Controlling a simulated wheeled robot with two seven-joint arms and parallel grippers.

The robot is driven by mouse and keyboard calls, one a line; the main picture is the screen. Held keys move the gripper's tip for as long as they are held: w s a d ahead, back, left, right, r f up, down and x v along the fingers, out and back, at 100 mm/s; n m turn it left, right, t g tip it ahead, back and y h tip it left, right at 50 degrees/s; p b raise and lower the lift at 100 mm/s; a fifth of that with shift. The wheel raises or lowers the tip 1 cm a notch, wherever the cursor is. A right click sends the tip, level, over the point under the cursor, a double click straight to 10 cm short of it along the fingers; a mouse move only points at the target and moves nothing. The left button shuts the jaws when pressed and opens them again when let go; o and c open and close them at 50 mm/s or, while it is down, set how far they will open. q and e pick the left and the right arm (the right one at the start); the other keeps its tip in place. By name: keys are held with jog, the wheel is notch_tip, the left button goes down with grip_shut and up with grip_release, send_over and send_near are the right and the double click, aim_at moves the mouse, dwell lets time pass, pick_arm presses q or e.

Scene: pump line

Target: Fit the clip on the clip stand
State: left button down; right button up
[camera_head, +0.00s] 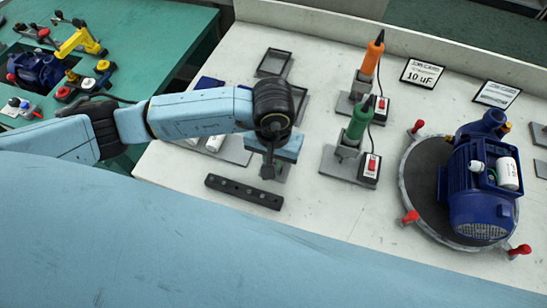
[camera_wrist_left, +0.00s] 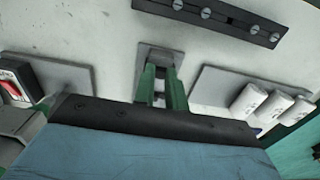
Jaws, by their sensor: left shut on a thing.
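My left gripper (camera_head: 268,168) points down over the work table, above a small grey stand plate (camera_head: 282,172) that looks like the clip stand. In the left wrist view, this plate (camera_wrist_left: 160,50) lies just beyond the fingertips. My left gripper (camera_wrist_left: 160,88) shows there as two close, nearly parallel greenish fingers. They are shut on a small greyish piece, apparently the clip (camera_wrist_left: 159,98), mostly hidden between them. I cannot tell whether the clip touches the stand. My right gripper is not in view.
A black bar with screws (camera_head: 243,192) lies in front of the gripper. A grey plate with white cylinders (camera_wrist_left: 270,103) is beside it.

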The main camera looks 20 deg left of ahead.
pick_arm(q)
jog(key=shift+f+b, duration=0.1)
jog(key=shift+b, duration=0.3)
dwell(0.8)
jog(key=c, duration=1.4)
grip_release()
jog(key=shift+o, duration=0.2)
jog(key=shift+r+p, duration=1.7)
jog(key=shift+r, duration=1.3)
notch_tip(320, 180, up, 13)
jog(key=shift+r, duration=0.2)
jog(key=shift+d, duration=0.1)
